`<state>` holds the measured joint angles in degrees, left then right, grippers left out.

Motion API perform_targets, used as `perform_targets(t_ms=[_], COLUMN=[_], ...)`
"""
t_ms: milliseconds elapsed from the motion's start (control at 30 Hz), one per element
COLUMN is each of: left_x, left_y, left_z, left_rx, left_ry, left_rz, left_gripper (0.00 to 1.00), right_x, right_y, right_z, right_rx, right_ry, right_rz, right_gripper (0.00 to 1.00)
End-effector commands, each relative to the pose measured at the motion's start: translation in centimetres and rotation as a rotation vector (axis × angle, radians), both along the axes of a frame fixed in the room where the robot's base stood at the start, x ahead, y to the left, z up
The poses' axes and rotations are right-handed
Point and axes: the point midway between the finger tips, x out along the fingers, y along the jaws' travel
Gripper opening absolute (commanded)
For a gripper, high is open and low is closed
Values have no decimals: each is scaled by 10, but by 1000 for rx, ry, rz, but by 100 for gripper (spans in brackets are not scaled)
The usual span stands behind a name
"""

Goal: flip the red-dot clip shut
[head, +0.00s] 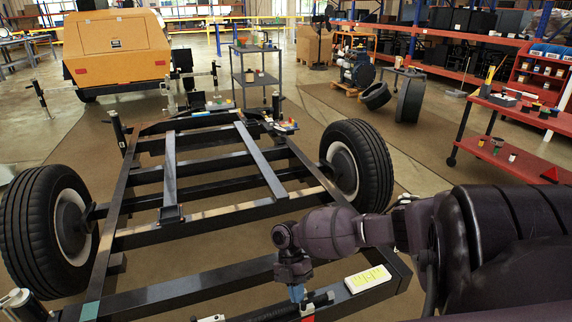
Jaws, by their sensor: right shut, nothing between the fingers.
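My right arm comes in from the right, and its gripper (297,293) points down over the near beam of the black trailer frame (190,299). The gripper is shut, with its bluish tip close to a dark bar-like part on the beam. A small red patch (307,312) shows just below the tip at the bottom edge. It may belong to the red-dot clip, but it is too small and cut off to tell whether the clip is open or whether the gripper touches it. My left gripper is not in view.
A pale yellow marked plate (368,278) lies on the beam right of the gripper. Wheels stand at the left (62,230) and right (358,172) of the frame. A grey cart (256,78), red bench (520,115) and orange generator housing (117,48) stand farther back.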

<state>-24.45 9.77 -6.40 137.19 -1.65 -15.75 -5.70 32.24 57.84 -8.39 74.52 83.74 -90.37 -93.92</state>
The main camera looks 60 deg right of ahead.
Motion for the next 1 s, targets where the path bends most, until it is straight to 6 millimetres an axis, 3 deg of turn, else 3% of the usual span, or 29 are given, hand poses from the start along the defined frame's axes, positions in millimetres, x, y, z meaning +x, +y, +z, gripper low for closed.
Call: perform_targets(t_ms=[567,1000], left_x=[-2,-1], left_y=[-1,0], left_z=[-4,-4], left_rx=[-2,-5], left_ry=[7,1], left_rz=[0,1], left_gripper=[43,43], right_x=[6,6], right_y=[-15,-15], right_z=[-1,0], right_rx=[-2,-1], right_ry=[0,-1], right_rz=[-2,-2], right_gripper=[0,0])
